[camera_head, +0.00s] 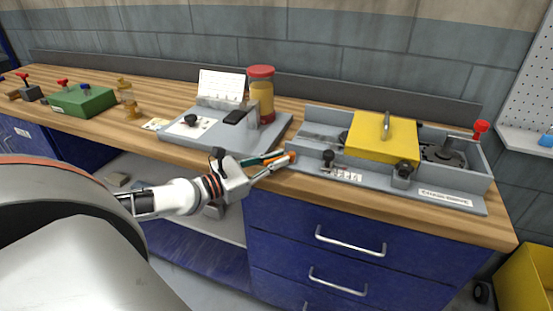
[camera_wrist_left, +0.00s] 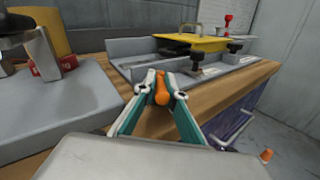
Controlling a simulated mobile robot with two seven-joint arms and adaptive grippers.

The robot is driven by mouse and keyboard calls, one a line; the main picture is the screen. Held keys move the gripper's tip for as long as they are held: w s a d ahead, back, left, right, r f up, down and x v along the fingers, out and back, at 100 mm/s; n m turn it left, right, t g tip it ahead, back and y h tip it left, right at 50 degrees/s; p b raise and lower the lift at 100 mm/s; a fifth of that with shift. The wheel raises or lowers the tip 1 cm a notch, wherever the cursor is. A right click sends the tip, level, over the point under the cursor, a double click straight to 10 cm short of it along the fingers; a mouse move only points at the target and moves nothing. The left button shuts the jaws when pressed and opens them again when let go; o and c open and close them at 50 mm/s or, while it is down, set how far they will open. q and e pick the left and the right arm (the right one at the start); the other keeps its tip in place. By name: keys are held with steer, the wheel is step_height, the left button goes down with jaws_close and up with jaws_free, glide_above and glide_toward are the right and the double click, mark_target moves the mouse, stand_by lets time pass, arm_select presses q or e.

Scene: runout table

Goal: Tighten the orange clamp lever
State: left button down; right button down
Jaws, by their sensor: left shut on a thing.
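The orange clamp lever (camera_head: 286,159) is at the front left end of the grey fixture (camera_head: 460,186) on the bench. It also shows in the left wrist view (camera_wrist_left: 161,92) between the fingertips. My left gripper (camera_head: 278,158), with teal fingers, is shut on the lever; in the left wrist view its tips (camera_wrist_left: 161,88) close on both sides of it. The lever's pivot is hidden behind the fingers. My right gripper is not in view.
A yellow cover (camera_head: 370,140) sits on the fixture, with black knobs (camera_head: 328,157) along its front and a red knob (camera_head: 481,127) at right. A grey plate (camera_head: 190,146) with a card, black block and amber jar (camera_head: 262,98) stands left. Blue drawers (camera_head: 345,262) are below.

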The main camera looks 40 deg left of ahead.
arm_select(q)
steer(key=shift+r, duration=0.1)
stand_by(0.3)
steer(key=c, duration=2.1)
jaws_free()
steer(key=shift+w+a, duration=0.1)
steer(key=shift+s, duration=0.55)
steer(key=v, duration=1.1)
steer(key=shift+a, duration=0.15)
